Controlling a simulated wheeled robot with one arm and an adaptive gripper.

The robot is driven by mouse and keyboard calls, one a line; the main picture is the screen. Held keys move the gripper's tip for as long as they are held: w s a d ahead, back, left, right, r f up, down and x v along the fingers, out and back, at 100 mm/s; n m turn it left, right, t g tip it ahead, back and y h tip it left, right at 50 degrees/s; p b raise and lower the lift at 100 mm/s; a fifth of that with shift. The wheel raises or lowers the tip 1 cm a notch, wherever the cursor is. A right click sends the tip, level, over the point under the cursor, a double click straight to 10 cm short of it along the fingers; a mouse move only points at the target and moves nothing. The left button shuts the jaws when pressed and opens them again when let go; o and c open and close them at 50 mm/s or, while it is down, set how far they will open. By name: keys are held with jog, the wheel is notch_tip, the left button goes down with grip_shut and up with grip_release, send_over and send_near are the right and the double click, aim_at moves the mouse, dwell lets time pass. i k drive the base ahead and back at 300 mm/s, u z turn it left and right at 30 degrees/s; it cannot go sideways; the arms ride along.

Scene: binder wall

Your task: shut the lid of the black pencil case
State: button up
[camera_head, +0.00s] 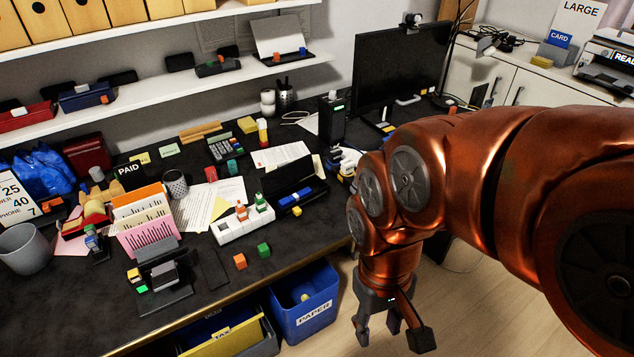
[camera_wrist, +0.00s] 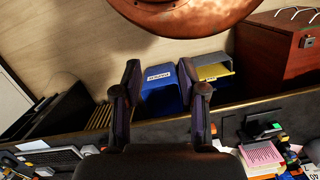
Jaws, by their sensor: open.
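The black pencil case (camera_head: 300,199) lies on the dark desk in the head view, right of the white power strip. Its lid stands raised at the back, and a blue item lies in the open case. I cannot make the case out in the wrist view. My gripper (camera_head: 392,330) hangs in front of the desk edge at the lower right of the head view, over the floor, well apart from the case. Its fingers are spread and empty, and they also show in the wrist view (camera_wrist: 167,80).
A white power strip (camera_head: 242,223) with small blocks stands left of the case. A monitor (camera_head: 402,65) and a black box (camera_head: 332,118) stand behind it. A blue paper bin (camera_head: 304,306) is below the desk edge. Orange and green blocks (camera_head: 240,261) lie near that edge.

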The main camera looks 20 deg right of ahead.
aim_at(287, 173)
jog(key=z, duration=0.1)
jog(key=i, duration=0.5)
jog(key=u, duration=0.2)
jog(key=k, duration=0.45)
jog(key=u, duration=0.55)
jog(key=k, duration=0.8)
jog(key=z, duration=0.55)
jog(key=i, duration=1.25)
jog(key=u, duration=0.8)
jog(key=i, duration=0.5)
jog(key=u, duration=0.5)
